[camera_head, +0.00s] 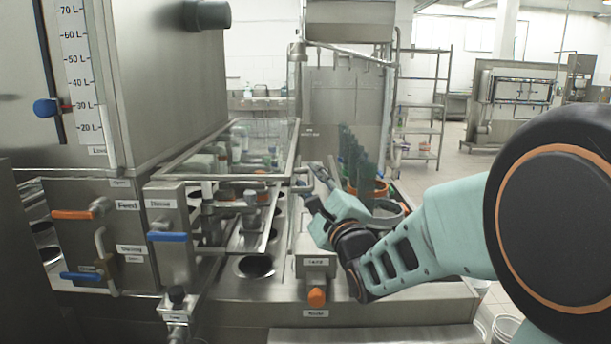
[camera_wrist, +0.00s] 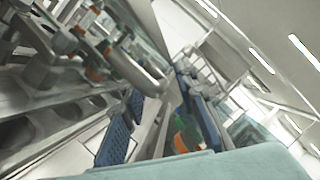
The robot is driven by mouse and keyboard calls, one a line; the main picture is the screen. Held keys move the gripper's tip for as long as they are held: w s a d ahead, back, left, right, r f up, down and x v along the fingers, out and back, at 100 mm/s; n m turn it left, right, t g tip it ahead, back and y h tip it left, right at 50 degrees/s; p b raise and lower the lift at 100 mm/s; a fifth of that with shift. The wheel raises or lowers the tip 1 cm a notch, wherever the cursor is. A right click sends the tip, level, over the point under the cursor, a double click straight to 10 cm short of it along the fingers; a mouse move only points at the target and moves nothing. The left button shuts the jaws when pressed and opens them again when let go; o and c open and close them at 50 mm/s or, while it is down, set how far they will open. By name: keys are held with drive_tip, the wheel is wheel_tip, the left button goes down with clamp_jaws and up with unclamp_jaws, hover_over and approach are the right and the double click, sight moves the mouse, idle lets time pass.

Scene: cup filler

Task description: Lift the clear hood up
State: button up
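The clear hood (camera_head: 255,133) is a see-through panel in a metal tube frame. It lies low over the cup row at the left of my arm, and its bottles show through it. Its front tube (camera_head: 225,177) ends at the right in a short bent piece near my gripper (camera_head: 311,181). In the wrist view a rounded metal bar (camera_wrist: 135,66) lies just ahead of my gripper (camera_wrist: 158,112). The two blue-padded fingers are apart, with no clear grip on anything. I cannot tell whether the bar is between the fingertips or just beyond them.
A metal deck with round cup holes (camera_head: 254,266) lies under the hood. Valves with orange (camera_head: 72,214) and blue (camera_head: 167,237) handles stand at the left. A large steel tank (camera_head: 165,80) rises at the left.

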drive_tip(key=shift+w, duration=0.15)
drive_tip(key=shift+r, duration=0.1)
clamp_jaws()
idle(0.4)
